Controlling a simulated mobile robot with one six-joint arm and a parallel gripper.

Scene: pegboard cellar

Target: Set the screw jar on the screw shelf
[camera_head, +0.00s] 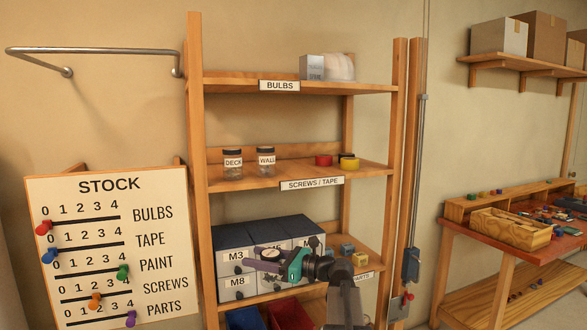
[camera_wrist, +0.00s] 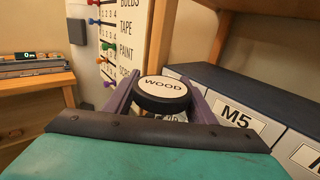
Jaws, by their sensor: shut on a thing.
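The screw jar (camera_wrist: 163,88) has a black lid with a white label reading WOOD. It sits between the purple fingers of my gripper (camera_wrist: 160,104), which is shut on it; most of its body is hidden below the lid. In the head view my gripper (camera_head: 264,264) is in front of the grey drawer unit, below the screw shelf. The screw shelf (camera_head: 300,174), labelled SCREWS / TAPE, is the middle board of the wooden rack. It carries the DECK jar (camera_head: 233,164) and the WALL jar (camera_head: 266,162) on its left half.
A red tape roll (camera_head: 324,160) and a yellow one (camera_head: 348,163) sit at the screw shelf's right. Bare board lies between the WALL jar and the tape. The grey drawers (camera_head: 236,240) stand close beneath. The STOCK board (camera_head: 110,186) is left; the bulb shelf (camera_head: 240,81) is above.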

